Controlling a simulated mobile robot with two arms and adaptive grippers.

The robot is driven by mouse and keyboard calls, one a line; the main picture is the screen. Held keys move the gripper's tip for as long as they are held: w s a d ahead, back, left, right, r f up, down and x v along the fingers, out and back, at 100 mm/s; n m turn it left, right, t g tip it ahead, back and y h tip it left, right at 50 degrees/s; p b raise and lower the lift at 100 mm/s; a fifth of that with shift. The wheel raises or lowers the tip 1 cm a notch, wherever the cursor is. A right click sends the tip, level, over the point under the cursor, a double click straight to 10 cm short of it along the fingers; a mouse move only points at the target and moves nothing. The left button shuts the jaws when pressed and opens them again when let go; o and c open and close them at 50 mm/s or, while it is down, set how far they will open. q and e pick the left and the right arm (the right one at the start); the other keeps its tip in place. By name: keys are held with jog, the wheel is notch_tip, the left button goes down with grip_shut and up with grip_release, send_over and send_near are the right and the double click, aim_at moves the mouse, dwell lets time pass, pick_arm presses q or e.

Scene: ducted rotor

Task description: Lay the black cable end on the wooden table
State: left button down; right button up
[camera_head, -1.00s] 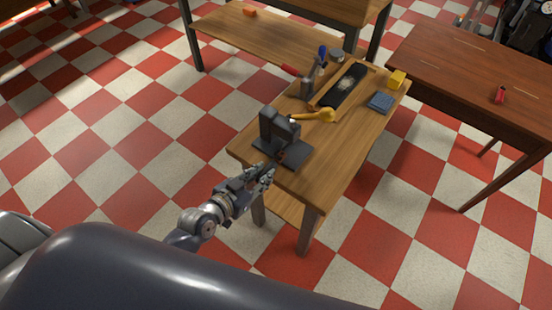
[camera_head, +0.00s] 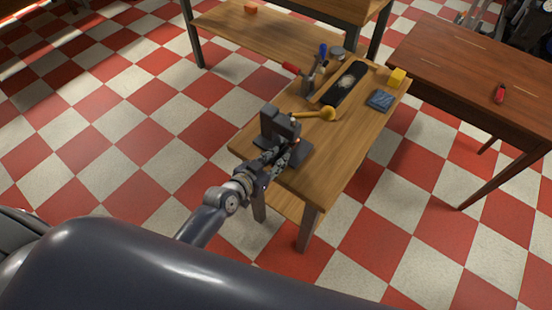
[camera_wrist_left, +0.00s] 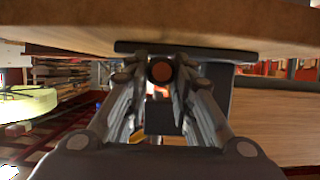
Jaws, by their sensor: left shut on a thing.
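My left gripper (camera_head: 282,156) is at the near end of the light wooden table (camera_head: 325,172), in front of the dark clamp-like stand (camera_head: 277,127). In the left wrist view its fingers (camera_wrist_left: 160,72) are closed around a small round thing with a black rim and a reddish-brown face, which appears to be the black cable end (camera_wrist_left: 161,70). The rest of the cable cannot be made out. The stand's dark base and block show behind the fingertips in the wrist view (camera_wrist_left: 218,95). My right gripper is not in view.
A yellow-handled tool (camera_head: 318,114), a long black tray (camera_head: 344,84), a blue pad (camera_head: 380,100) and a yellow block (camera_head: 397,77) lie farther back on the table. Bare wood shows at its near right. A reddish-brown table (camera_head: 470,75) stands at right.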

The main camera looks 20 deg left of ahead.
pick_arm(q)
jog(key=c, duration=1.4)
grip_release()
jog(key=shift+o, duration=0.2)
